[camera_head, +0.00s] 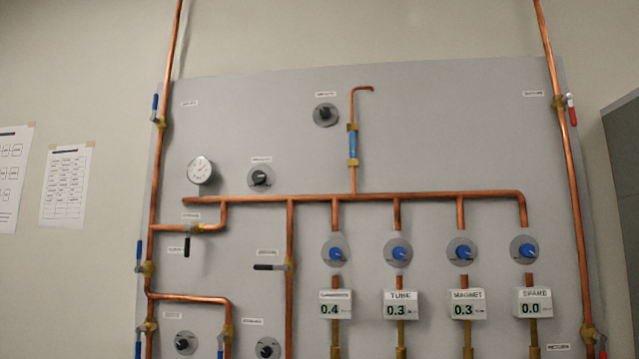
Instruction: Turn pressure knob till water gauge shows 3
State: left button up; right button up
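A round white dial gauge (200,170) sits at the upper left of the grey panel; its needle reading is too small to tell. A black knob on a grey disc (261,178) is just right of it, under a label too small to read. Another black knob (325,114) is higher up, and two more, a lower-left knob (184,343) and a lower-middle knob (267,348), are at the bottom edge. I cannot tell by label which one is the pressure knob. Neither of my grippers is in view.
Copper pipes (400,196) cross the panel (450,120). Several blue knobs (398,252) sit above digital displays (400,308) reading 0.4, 0.3, 0.3 and 0.0. Lever valves, such as a black-handled one (270,267), stick out. A dark cabinet (625,150) stands at right.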

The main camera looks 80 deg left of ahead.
aim_at(258, 177)
jog(key=u, duration=3.05)
